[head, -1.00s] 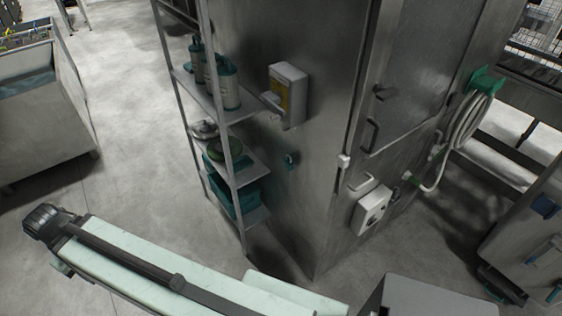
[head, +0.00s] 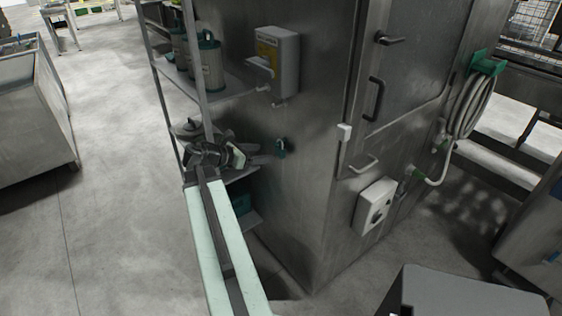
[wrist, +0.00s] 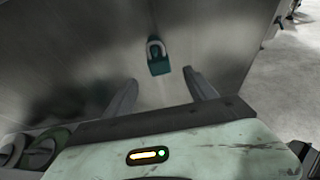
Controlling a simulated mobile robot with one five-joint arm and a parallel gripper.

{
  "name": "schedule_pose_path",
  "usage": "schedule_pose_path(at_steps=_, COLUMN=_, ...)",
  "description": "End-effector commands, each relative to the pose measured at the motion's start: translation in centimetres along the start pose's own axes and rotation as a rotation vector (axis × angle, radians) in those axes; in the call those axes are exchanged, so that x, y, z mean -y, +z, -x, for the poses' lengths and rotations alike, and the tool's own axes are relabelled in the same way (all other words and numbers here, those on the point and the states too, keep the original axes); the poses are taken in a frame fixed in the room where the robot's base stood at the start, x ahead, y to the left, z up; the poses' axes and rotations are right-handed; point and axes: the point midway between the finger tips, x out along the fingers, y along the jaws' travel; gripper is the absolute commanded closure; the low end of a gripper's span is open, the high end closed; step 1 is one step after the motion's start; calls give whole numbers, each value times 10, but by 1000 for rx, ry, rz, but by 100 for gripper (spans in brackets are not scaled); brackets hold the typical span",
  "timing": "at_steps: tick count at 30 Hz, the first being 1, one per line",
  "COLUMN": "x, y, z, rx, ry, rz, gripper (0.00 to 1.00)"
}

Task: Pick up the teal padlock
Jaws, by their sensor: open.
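The teal padlock (head: 280,148) hangs against the side wall of the steel cabinet (head: 310,190), below a white box. In the wrist view the padlock (wrist: 159,62) shows its shackle at the top and its teal body below. My gripper (head: 262,159) is beside it, just to its left and slightly lower in the head view. In the wrist view my gripper (wrist: 162,85) is open, its two fingers spread apart with nothing between them. The padlock lies beyond the fingertips, roughly centred between them.
A shelf rack (head: 205,95) with canisters (head: 208,62) stands left of the cabinet, close behind my arm. The white box (head: 277,60) sticks out above the padlock. Another box (head: 374,207) is on the cabinet's front. Open floor (head: 120,200) lies at left.

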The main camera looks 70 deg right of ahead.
Motion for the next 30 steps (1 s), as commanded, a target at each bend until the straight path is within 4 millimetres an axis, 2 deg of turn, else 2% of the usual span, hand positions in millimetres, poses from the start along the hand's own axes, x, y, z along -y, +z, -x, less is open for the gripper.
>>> schedule_pose_path(at_steps=3, x=0, y=1, z=-4, rx=1, ry=0, rz=1, gripper=35)
schedule_pose_path(at_steps=8, x=0, y=0, z=-24, rx=-1, ry=-1, rz=-1, gripper=35)
schedule_pose_path(at_steps=14, x=0, y=3, z=-32, rx=-2, ry=0, rz=-1, gripper=35)
schedule_pose_path(at_steps=22, x=0, y=7, z=-76, rx=-3, ry=0, rz=-3, gripper=35)
schedule_pose_path(at_steps=28, x=1, y=9, z=-77, rx=-3, ry=1, rz=-2, gripper=35)
schedule_pose_path(at_steps=29, x=1, y=9, z=-77, rx=-3, ry=1, rz=-2, gripper=37)
schedule_pose_path(at_steps=30, x=1, y=9, z=-77, rx=-3, ry=1, rz=-2, gripper=48)
